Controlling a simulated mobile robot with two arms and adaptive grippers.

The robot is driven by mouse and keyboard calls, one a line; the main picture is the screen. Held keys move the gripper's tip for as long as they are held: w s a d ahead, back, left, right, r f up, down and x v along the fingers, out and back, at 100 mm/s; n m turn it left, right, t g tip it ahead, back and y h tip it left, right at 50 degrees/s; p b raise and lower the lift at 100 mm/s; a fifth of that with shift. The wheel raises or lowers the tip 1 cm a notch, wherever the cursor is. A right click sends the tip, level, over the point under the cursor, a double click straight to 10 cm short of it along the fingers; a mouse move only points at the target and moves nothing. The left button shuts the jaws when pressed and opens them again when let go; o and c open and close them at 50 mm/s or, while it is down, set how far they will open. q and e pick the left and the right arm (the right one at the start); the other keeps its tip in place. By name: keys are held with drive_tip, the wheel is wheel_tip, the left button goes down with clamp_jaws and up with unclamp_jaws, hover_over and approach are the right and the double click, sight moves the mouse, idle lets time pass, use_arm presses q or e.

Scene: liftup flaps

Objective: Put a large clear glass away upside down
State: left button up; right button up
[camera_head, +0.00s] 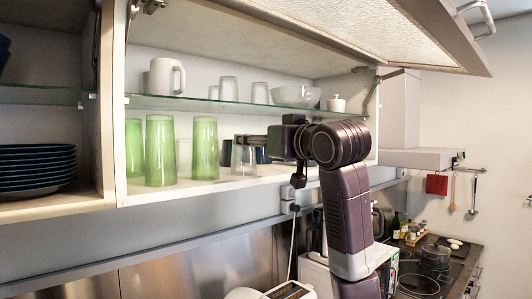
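A clear glass (243,162) is on the lower shelf of the open wall cabinet, near its front edge. Whether it is upside down is too small to tell. My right gripper (252,140) reaches into the cabinet from the right, with its finger at the upper part of this glass. Its far finger is not distinct, so I cannot tell whether it grips the glass or only touches it. Another clear glass (184,157) stands partly hidden between the green glasses. My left gripper is not in view.
Green glasses (205,149) stand left on the lower shelf; dark cups (226,153) are behind the clear glass. The glass shelf (200,104) above holds a white mug (166,77), small glasses and a bowl (296,96). The lifted flap (370,30) hangs overhead.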

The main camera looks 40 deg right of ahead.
drive_tip(key=s, duration=0.2)
drive_tip(key=s+b, duration=0.1)
drive_tip(key=shift+s+a, duration=0.25)
drive_tip(key=shift+s, duration=0.15)
drive_tip(key=shift+f, duration=0.15)
